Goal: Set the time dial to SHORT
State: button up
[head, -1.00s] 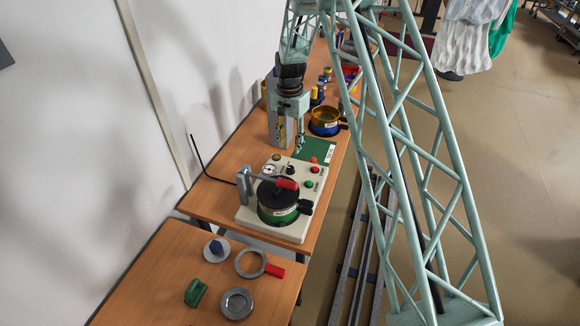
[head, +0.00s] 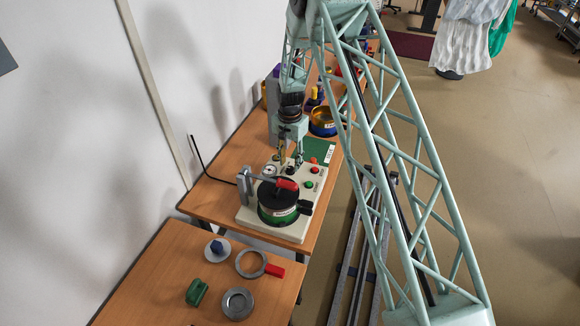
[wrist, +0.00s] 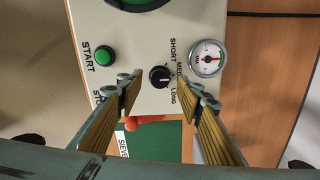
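The time dial is a small black knob (wrist: 159,77) on the cream panel of the machine (wrist: 155,48). The labels SHORT, MED and LONG curve around its right side in the wrist view. A pale mark on the knob seems to face MED, but it is too small to be sure. My gripper (wrist: 160,90) is open, with one finger on each side of the knob in that view and nothing between them. In the head view my gripper (head: 290,158) hangs over the panel's far end. I cannot tell its exact height above the knob.
Beside the dial are a round gauge (wrist: 207,58), a green START button (wrist: 105,55) and a red button (wrist: 135,123). The black-lidded green pot (head: 278,202) with a red-handled clamp stands on the machine's near part. Loose rings and parts lie on the near table (head: 170,275).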

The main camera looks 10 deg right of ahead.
aim_at(290, 170)
jog(key=shift+f, duration=1.45)
jog(key=shift+c, duration=0.7)
jog(key=c, duration=0.7)
